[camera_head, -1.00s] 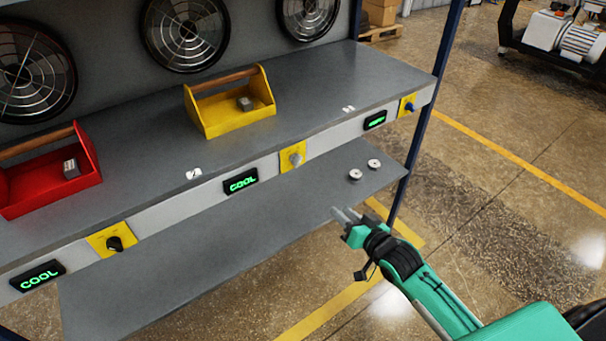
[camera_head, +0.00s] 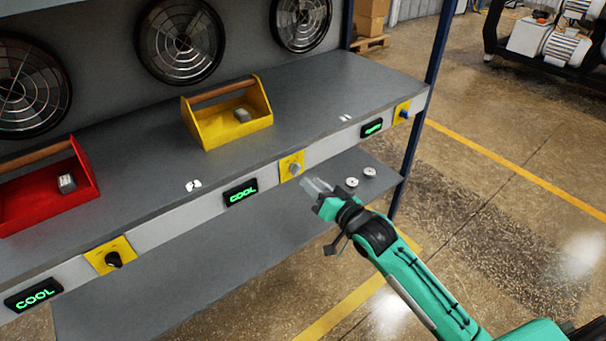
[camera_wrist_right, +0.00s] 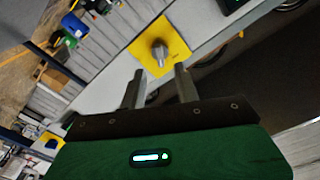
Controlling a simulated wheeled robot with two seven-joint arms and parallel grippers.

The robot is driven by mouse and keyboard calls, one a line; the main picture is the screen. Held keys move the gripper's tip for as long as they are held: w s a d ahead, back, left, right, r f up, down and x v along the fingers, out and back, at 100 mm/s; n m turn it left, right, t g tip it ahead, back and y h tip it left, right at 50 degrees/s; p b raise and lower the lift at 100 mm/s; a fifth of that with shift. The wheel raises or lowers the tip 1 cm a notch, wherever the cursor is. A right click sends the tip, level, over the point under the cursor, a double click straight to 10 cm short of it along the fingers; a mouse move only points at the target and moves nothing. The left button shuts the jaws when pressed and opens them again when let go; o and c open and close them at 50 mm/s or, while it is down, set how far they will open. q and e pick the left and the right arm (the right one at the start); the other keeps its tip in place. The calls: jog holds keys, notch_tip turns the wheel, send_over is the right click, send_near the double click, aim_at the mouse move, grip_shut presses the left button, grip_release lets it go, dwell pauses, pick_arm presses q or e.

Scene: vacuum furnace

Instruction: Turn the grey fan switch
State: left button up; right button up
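The grey fan switch (camera_head: 294,168) is a small knob on a yellow plate on the front edge of the workbench. My right gripper (camera_head: 308,186) is just in front of it, a little below and to the right. In the right wrist view the grey switch (camera_wrist_right: 159,51) shows beyond the fingertips, and the two fingers (camera_wrist_right: 157,84) stand apart with nothing between them. The fingers look short of the knob, not touching it. My left gripper is not in view.
A black switch (camera_head: 113,259) and a blue switch (camera_head: 403,114) sit on the same front edge, with lit displays (camera_head: 240,193) between them. A yellow toolbox (camera_head: 226,120) and a red toolbox (camera_head: 50,196) stand on the bench. A lower shelf (camera_head: 200,270) lies underneath.

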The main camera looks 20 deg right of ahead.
aim_at(299, 172)
jog(key=shift+x, duration=2.5)
jog(key=shift+c, duration=0.4)
grip_shut()
